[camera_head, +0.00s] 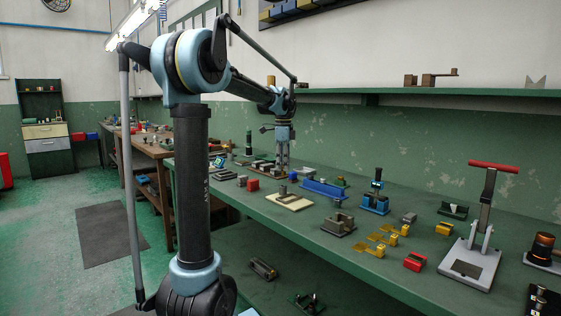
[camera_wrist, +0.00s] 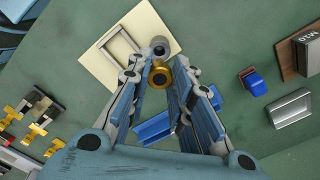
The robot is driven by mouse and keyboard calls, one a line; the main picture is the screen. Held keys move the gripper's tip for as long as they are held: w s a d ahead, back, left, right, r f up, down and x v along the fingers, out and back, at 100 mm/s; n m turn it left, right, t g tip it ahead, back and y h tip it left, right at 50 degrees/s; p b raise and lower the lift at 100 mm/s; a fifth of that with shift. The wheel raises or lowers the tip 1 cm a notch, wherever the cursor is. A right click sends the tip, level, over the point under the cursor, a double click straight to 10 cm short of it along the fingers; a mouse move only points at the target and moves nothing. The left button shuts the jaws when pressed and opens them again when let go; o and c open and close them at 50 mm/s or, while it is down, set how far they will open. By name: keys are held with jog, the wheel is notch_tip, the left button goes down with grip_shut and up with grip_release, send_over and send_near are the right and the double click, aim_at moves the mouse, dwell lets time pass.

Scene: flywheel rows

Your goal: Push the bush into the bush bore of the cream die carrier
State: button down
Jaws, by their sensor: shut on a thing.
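The cream die carrier (camera_head: 298,204) lies flat on the green bench. In the wrist view the carrier (camera_wrist: 160,20) shows a grey rectangular frame and, beside it, a grey round boss (camera_wrist: 160,46) with a dark opening. My gripper (camera_wrist: 164,72) is shut on the brass bush (camera_wrist: 157,78), a ring with a dark hole. In the wrist view the bush appears just below the boss, near the carrier's edge. Its height above the carrier is unclear. In the head view my gripper (camera_head: 283,168) points down behind the carrier; the bush cannot be made out there.
A blue channel (camera_head: 323,190) lies close to the carrier; it also shows beneath my fingers in the wrist view (camera_wrist: 153,129). A grey block fixture (camera_head: 338,226), yellow pieces (camera_head: 377,248) and a blue fixture (camera_head: 375,203) stand to the right. Small parts crowd the left of the bench.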

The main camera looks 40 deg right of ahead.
jog(key=shift+f, duration=1.45)
jog(key=shift+f, duration=1.9)
dwell(0.9)
jog(key=shift+r, duration=0.35)
jog(key=shift+r, duration=1.25)
jog(key=shift+f, duration=1.05)
dwell(1.1)
